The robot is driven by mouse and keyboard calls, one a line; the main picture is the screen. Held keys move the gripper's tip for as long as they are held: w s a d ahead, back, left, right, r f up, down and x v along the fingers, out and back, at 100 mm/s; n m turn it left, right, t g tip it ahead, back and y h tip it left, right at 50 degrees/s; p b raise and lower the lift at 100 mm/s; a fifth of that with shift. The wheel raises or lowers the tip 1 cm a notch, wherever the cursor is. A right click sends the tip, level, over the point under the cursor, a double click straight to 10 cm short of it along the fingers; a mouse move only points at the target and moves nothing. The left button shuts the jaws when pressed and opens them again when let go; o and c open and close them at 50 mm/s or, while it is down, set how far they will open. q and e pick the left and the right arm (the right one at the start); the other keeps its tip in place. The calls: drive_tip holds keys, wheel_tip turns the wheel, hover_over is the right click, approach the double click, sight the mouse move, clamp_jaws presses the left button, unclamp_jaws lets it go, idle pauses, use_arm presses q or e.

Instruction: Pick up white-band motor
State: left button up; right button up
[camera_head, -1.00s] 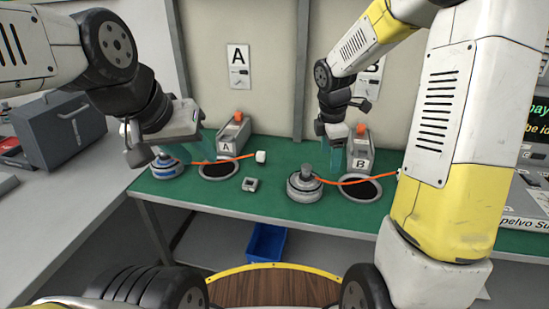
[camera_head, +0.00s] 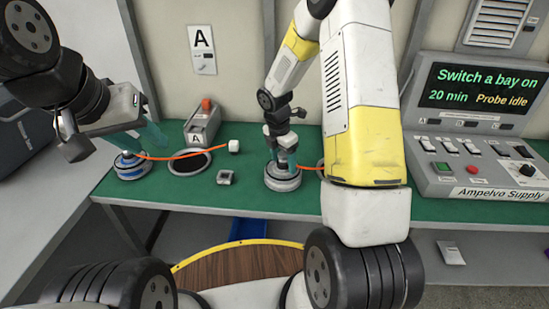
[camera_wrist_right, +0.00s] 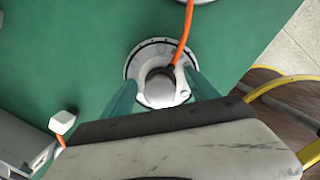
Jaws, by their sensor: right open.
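The white-band motor (camera_head: 283,180), a round pale grey motor with an orange cable, stands on the green bench top. In the right wrist view the same motor (camera_wrist_right: 160,78) shows from above, with its central hub between my fingers. My right gripper (camera_head: 283,158) is open and lowered over it, one teal finger on each side; I cannot tell whether they touch. A blue-band motor (camera_head: 131,167) stands further left on the bench. My left gripper (camera_head: 138,138) is open above and near it, with nothing visible between its fingers.
A bay box marked A (camera_head: 202,125) and a dark round opening (camera_head: 189,162) lie between the motors. A small grey block (camera_head: 225,177) sits nearby. A power supply console (camera_head: 480,140) stands at the right. My right arm hides the bay B area.

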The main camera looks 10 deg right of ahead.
clamp_jaws()
idle(0.3)
drive_tip(key=shift+r, duration=0.1)
